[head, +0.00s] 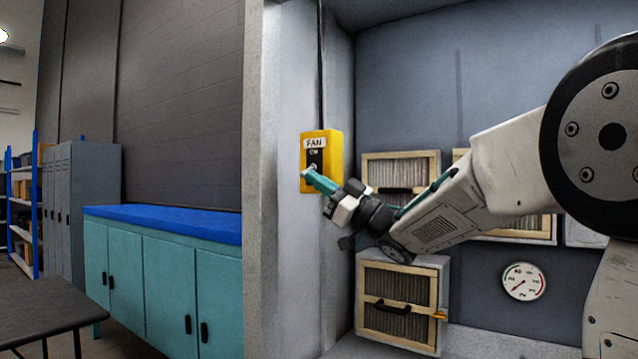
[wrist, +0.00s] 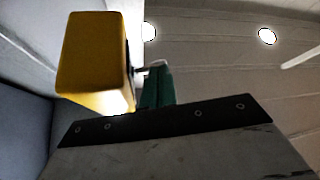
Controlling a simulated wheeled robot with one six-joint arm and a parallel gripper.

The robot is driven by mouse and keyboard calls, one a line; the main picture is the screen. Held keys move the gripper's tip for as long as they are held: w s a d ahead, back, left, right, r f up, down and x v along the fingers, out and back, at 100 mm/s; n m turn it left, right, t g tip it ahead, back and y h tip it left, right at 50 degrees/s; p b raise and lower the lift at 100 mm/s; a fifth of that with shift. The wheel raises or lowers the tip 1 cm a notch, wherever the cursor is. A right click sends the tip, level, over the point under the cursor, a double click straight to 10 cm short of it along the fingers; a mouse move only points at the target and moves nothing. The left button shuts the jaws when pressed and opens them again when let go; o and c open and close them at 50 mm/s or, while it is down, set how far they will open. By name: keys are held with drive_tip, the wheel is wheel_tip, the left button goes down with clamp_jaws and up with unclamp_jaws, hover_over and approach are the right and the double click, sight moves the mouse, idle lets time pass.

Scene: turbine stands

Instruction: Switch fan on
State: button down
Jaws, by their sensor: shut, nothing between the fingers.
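The fan switch is a yellow box (head: 335,155) on the grey wall, labelled "FAN" with "ON" below it, and a dark switch plate on its face. My gripper (head: 308,172) is shut and empty, its teal fingertips at the lower part of the switch plate. In the wrist view the yellow box (wrist: 92,58) stands at the left, and my gripper's teal finger (wrist: 157,82) is just right of its face. A small lever (wrist: 142,69) sticks out from the box towards the fingertip. I cannot tell whether they touch. The fingertips partly hide the switch's lower part in the head view.
Framed filters (head: 402,170) and a round gauge (head: 523,282) are on the back wall, right of and below the box. A teal cabinet with a blue top (head: 165,220) stands left of the wall. The space left of the switch is clear.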

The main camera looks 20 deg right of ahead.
drive_tip(key=shift+a+r+m+t+h, duration=0.15)
drive_tip(key=shift+m+t+h, duration=0.15)
drive_tip(key=shift+m, duration=0.3)
drive_tip(key=m+t+h, duration=0.1)
drive_tip(key=m+h, duration=0.1)
drive_tip(key=m, duration=0.2)
drive_tip(key=r+m+t+h, duration=0.1)
drive_tip(key=m+t+h, duration=0.1)
drive_tip(key=m, duration=0.1)
drive_tip(key=s+a+r+m+t+h, duration=0.1)
drive_tip(key=m+t+h, duration=0.1)
drive_tip(key=m+h, duration=0.1)
drive_tip(key=shift+r+m, duration=0.1)
drive_tip(key=shift+m, duration=0.7)
drive_tip(key=shift+w+d, duration=0.1)
drive_tip(key=shift+w, duration=0.05)
drive_tip(key=shift+s+d+f, duration=0.15)
drive_tip(key=shift+s+f, duration=0.05)
drive_tip(key=shift+s, duration=0.05)
drive_tip(key=a+v, duration=0.1)
drive_tip(key=v, duration=1.2)
drive_tip(key=shift+s, duration=0.45)
drive_tip(key=shift+d, duration=0.15)
